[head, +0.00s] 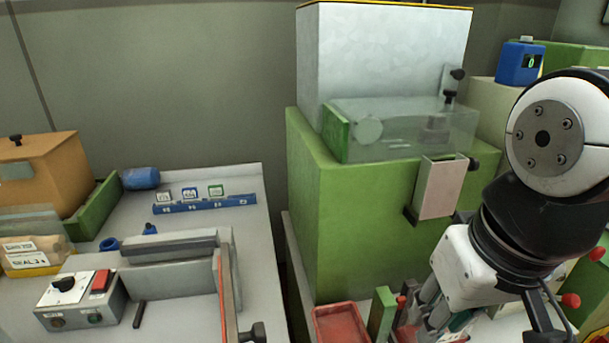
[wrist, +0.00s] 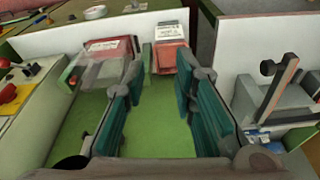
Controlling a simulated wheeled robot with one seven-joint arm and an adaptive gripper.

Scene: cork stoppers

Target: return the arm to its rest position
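My gripper (wrist: 161,75) shows in the wrist view with its two teal-padded fingers apart and nothing between them. Below and between the fingers is a bare green surface (wrist: 158,135). In the head view my arm comes in from the right and my gripper (head: 432,305) hangs low in front of the green machine (head: 340,225); its fingertips are hard to make out there. No cork stopper can be made out in either view.
A red tray (head: 341,325) lies at the machine's foot, close left of my gripper. A pale chute (head: 440,188) juts from the machine near my arm. On the left bench stand a control box (head: 82,300), a blue rack (head: 205,204) and a grey fixture (head: 160,260).

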